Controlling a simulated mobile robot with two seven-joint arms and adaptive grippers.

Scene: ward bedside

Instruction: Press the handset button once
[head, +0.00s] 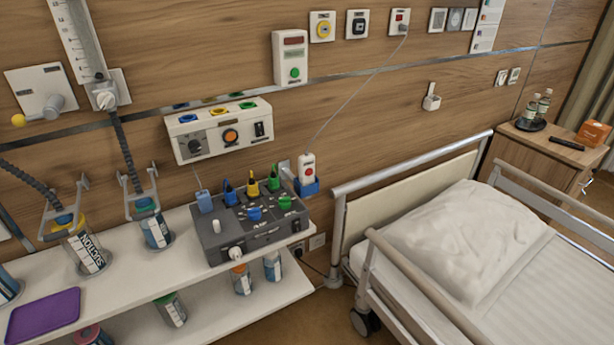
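A small white handset (306,167) with a red button stands upright in a blue holder (308,187). It is by the right back corner of a grey device on the shelf. A thin cord runs from the handset up to a wall socket with a red part (400,21). The button faces the camera and nothing covers it. Neither of my grippers is in view.
The grey device (250,227) with coloured knobs and plugs stands on a white shelf (190,257). Suction canisters (85,250) and a purple tray (43,316) are to the left. A wall box (290,58) has a green button. A railed bed (470,240) stands right.

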